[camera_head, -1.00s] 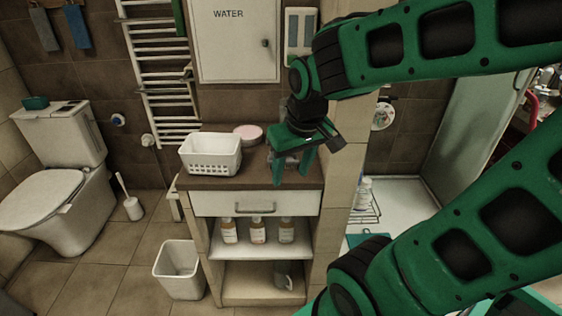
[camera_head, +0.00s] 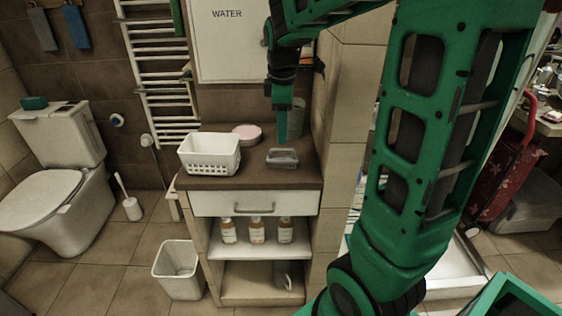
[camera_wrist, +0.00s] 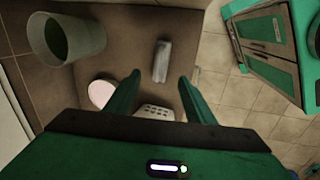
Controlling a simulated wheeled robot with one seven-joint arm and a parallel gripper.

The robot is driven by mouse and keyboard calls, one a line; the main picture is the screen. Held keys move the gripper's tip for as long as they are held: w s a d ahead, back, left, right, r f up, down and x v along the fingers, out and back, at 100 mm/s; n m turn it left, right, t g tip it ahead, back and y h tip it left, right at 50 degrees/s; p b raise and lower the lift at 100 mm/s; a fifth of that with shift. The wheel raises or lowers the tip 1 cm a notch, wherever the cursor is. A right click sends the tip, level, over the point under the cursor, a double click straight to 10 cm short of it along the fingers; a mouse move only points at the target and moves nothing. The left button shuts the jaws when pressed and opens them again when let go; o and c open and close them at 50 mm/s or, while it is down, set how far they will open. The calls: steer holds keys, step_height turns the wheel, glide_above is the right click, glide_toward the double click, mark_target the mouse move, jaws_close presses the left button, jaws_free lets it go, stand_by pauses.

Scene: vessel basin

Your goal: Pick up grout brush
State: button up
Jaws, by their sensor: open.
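The grout brush, a small grey block-shaped piece (camera_head: 282,158), lies on the brown top of the cabinet, right of the white basket. It also shows in the wrist view (camera_wrist: 161,62), lengthwise between and just beyond my two fingertips. My gripper (camera_head: 282,138) points down above and behind the brush in the head view, its fingers overlapping edge-on. In the wrist view my gripper (camera_wrist: 159,78) is open, with a finger to each side and nothing held. The fingers look apart from the brush. Its underside is hidden.
A white perforated basket (camera_head: 209,160) and a pink-lidded round tub (camera_head: 247,132) stand left of the brush. A grey cup (camera_wrist: 66,40) stands near the back right of the top, partly behind my gripper in the head view. The wall cabinet (camera_head: 226,55) is close behind.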

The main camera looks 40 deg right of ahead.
mark_target(282, 158)
steer(key=f, duration=0.3)
steer(key=w+f, duration=0.1)
steer(key=f, duration=0.2)
steer(key=d+f, duration=0.1)
steer(key=f, duration=0.3)
steer(key=shift+w+f, duration=0.1)
steer(key=shift+w, duration=0.05)
steer(key=c, duration=1.1)
